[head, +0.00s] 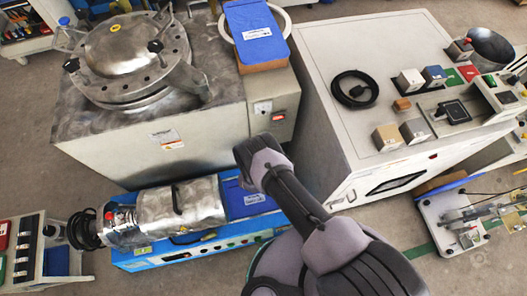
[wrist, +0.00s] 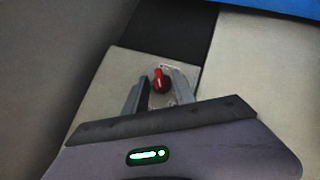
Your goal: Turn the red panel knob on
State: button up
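The red knob (wrist: 159,80) shows in the wrist view on a pale panel (wrist: 104,88), with a darker round base and a small light label behind it. My gripper (wrist: 159,84) has one finger to the left of the knob and one to the right. The fingers are apart and the knob lies between or just beyond their tips; I cannot tell whether either finger touches it. In the head view my arm covers the gripper, and I cannot make out the knob there.
In the head view, a machine with a round metal lid (head: 118,48) stands left of my arm. A large white cabinet (head: 340,45) with several small boxes stands right. A blue-based machine (head: 150,258) sits low at left, close to my arm.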

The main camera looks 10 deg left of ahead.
jog(key=shift+w, duration=0.1)
grip_shut()
jog(key=shift+r+p, duration=0.1)
jog(key=shift+p, duration=0.3)
jog(key=shift+w+d+f+m+g+y+b, duration=0.1)
jog(key=shift+d+m+g+y, duration=0.15)
jog(key=shift+m+g+y, duration=0.8)
jog(key=shift+w+d+f+m+g+y+b, duration=0.15)
jog(key=shift+m+y, duration=0.4)
jog(key=shift+y, duration=1.15)
jog(key=shift+d+r+m+g+y+b, duration=0.1)
jog(key=shift+d+m+g+y, duration=0.2)
jog(key=shift+m+g+y, duration=0.75)
jog(key=shift+t+y, duration=0.25)
jog(key=shift+y, duration=0.25)
